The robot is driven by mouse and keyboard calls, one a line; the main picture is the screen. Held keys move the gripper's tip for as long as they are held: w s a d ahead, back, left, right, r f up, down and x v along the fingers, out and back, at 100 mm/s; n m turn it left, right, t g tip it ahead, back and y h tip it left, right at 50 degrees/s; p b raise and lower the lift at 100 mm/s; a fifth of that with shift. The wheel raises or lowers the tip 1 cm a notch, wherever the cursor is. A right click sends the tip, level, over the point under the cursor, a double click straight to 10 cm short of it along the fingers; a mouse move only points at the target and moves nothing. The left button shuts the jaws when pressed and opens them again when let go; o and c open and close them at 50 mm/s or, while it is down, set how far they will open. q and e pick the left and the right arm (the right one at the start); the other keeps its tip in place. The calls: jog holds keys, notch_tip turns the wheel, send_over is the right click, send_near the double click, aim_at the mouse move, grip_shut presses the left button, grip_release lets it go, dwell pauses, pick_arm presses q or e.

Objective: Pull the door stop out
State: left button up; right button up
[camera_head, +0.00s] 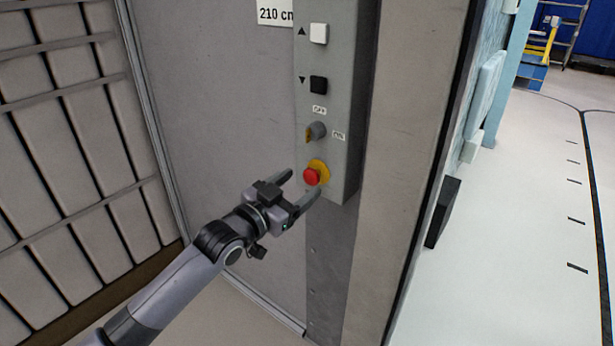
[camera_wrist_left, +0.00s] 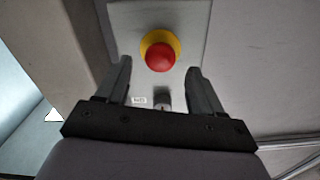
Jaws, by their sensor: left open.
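The door stop is a red mushroom button (camera_head: 312,176) on a yellow collar (camera_head: 322,167), low on the grey control panel (camera_head: 338,177). My left gripper (camera_head: 303,183) is open, with one finger above-left of the button and the other below-right of it. In the left wrist view the red button (camera_wrist_left: 159,57) lies between and just beyond the two open fingertips (camera_wrist_left: 160,72). I see no clear contact between fingers and button. My right gripper is not in view.
Above the button on the panel are a rotary switch (camera_head: 316,131), a black button (camera_head: 318,85) and a white button (camera_head: 319,33). A grey wall panel (camera_head: 215,110) stands to the left. Open floor (camera_head: 520,220) lies to the right, beyond the post.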

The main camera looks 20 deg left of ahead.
aim_at(309, 179)
pick_arm(q)
jog(key=shift+x, duration=2.25)
